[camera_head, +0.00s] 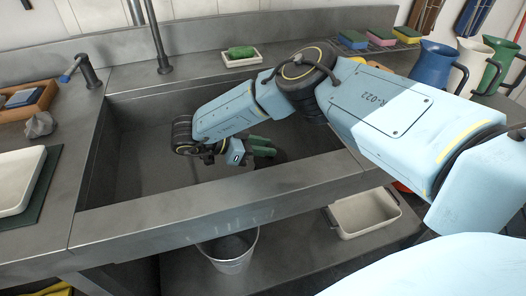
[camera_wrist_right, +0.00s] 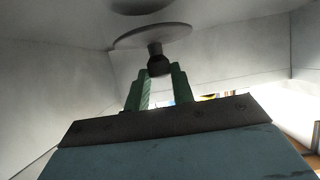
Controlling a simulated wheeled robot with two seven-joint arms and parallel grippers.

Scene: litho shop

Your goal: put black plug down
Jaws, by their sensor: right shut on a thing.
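In the right wrist view the plug (camera_wrist_right: 152,38) shows as a wide grey disc with a short black knob. My right gripper (camera_wrist_right: 160,75) is shut on the knob, with a green finger on each side. A dark round patch (camera_wrist_right: 140,5), perhaps the drain, shows just beyond the disc; I cannot tell whether they touch. In the head view my right gripper (camera_head: 264,147) is low inside the steel sink (camera_head: 140,150), near its right side. The plug is mostly hidden there behind the gripper and in shadow. My left gripper is not in view.
The sink's front rim (camera_head: 210,202) and faucet (camera_head: 160,45) stand around my right arm. A soap dish with a green sponge (camera_head: 241,53) sits on the back ledge. Jugs (camera_head: 433,65) stand at the right. A bucket (camera_head: 230,252) and a bin (camera_head: 365,215) are below.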

